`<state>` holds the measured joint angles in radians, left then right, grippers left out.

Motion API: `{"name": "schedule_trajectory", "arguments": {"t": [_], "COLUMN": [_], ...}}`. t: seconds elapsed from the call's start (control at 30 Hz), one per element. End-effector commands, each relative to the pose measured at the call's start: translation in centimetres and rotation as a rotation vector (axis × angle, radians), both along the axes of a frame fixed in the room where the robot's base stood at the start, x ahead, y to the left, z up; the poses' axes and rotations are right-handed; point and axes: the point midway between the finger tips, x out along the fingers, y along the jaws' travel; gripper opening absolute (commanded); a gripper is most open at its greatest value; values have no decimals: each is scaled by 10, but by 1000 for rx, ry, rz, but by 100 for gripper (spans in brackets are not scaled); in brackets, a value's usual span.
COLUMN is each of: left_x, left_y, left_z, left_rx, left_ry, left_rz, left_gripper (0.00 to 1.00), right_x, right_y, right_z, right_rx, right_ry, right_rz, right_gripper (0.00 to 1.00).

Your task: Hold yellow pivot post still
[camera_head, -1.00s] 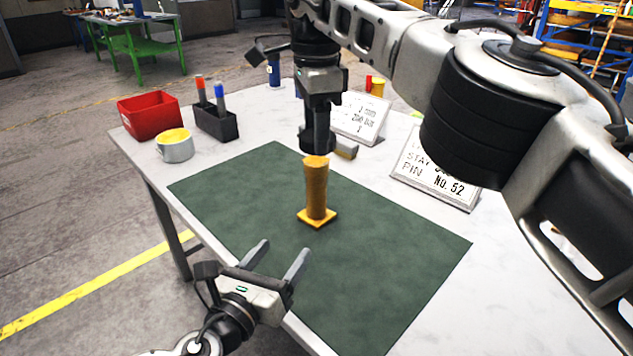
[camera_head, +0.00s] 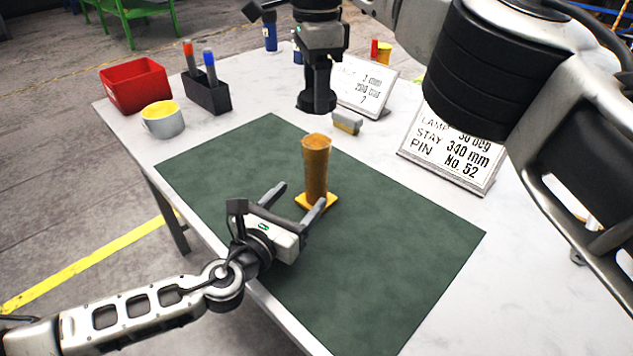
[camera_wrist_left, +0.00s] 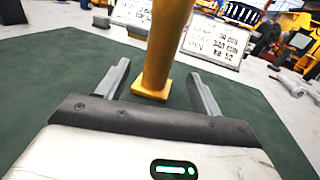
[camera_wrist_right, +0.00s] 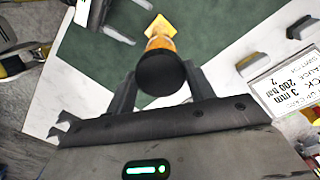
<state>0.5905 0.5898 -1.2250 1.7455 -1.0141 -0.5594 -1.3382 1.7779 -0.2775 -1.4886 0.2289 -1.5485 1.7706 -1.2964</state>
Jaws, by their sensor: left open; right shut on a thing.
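The yellow pivot post (camera_head: 316,168) stands upright on its square yellow base (camera_head: 330,199), on the green mat (camera_head: 390,270). My left gripper (camera_head: 298,197) is open and low over the mat, just in front of the post. In the left wrist view the post (camera_wrist_left: 166,40) shows between the two spread fingers; I cannot tell how far in it is. My right gripper (camera_head: 318,72) points down, shut on a dark cylinder (camera_head: 317,101), held behind and above the post. The cylinder's round end (camera_wrist_right: 160,73) hides part of the post in the right wrist view.
A red bin (camera_head: 135,86), a grey cup with yellow inside (camera_head: 163,122) and a black pen holder (camera_head: 208,95) stand at the back left. A small grey and yellow block (camera_head: 347,122) and two lettered signs (camera_head: 455,150) are behind the mat. The mat's front is clear.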

Motion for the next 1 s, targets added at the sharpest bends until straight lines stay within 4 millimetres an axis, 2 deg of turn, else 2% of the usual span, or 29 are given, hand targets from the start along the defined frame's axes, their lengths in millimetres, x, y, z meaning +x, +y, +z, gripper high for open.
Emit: {"name": "schedule_trajectory", "arguments": {"t": [0.2,0.4,0.83,0.87,1.0], "left_x": [37,57,64,64,64], "left_y": [-22,-34,-37,-37,-37], "left_z": [1,0,0,0,0], "left_rx": [-1,-1,-1,-1,-1], "left_ry": [-2,0,0,0,0], "left_rz": [-2,-1,-1,-1,-1], "left_gripper": [66,66,66,60,21], "right_x": [0,0,0,0,0], "right_y": [0,0,0,0,0], "right_z": [0,0,0,0,0], "right_rx": [0,0,0,0,0], "right_ry": [0,0,0,0,0], "right_rz": [0,0,0,0,0], "right_gripper": [32,32,32,32,32]}}
